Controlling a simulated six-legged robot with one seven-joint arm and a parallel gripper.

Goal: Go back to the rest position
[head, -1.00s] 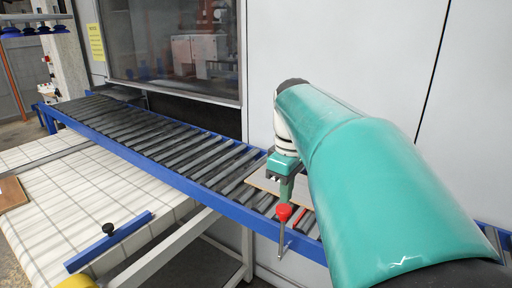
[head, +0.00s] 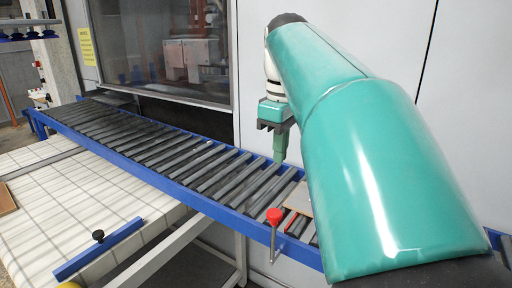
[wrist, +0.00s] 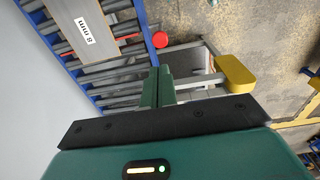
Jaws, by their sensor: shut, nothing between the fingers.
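My gripper (head: 280,158) is raised over the roller conveyor (head: 215,187), its fingers pointing down and holding nothing. In the wrist view its two green fingers (wrist: 157,86) are closed together. A thin light board (head: 298,201) lies on the rollers near my arm, partly hidden behind it. The wrist view shows the board (wrist: 82,24) with a white "8 mm" label, apart from the fingers.
A red knob (head: 274,215) stands at the conveyor's near edge. A white table (head: 85,205) with a blue bar (head: 100,250) lies at the left. A windowed machine wall (head: 165,50) stands behind the conveyor. The wrist view shows a yellow block (wrist: 236,73).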

